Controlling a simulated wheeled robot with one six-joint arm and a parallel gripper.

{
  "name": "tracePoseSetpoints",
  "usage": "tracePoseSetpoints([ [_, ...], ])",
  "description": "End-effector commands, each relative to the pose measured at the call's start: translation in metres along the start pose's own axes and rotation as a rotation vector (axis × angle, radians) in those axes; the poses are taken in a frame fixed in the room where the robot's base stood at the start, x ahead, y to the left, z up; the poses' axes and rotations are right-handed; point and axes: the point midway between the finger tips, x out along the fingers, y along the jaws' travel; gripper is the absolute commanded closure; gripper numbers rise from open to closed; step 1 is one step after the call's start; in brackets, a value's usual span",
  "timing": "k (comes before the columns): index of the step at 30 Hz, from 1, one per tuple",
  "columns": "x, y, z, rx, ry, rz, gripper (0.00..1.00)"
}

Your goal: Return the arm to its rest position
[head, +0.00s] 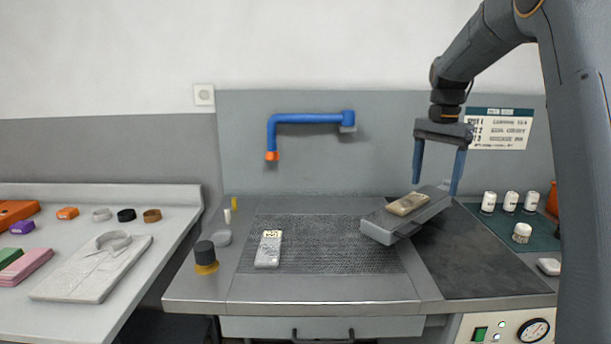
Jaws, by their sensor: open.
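My gripper (439,165) hangs at the end of my arm on the right of the head view, with its two blue fingers pointing down. The fingers are spread apart, and I see nothing held between them. Below the gripper is a grey block-like tray (383,227), tilted, with a tan item (408,204) on top. The right finger's tip comes close to the tray's far end; I cannot tell whether they touch.
A worktable with a mesh panel (325,230) holds a pale box (268,250) and a dark-capped bottle (205,257). A blue pipe (310,118) juts from the wall. White jars (510,202) stand on the right. A folded shirt (92,268) lies on the left counter.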

Motion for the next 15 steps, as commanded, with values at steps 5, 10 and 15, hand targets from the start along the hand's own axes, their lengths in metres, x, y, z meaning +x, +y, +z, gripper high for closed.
tracePoseSetpoints([
  [5,0.012,0.005,0.013,-0.044,0.002,-0.002,0.31],
  [10,0.026,0.008,0.031,-0.104,0.007,-0.006,0.31],
  [15,0.048,0.012,0.060,-0.196,0.014,-0.010,0.31],
])
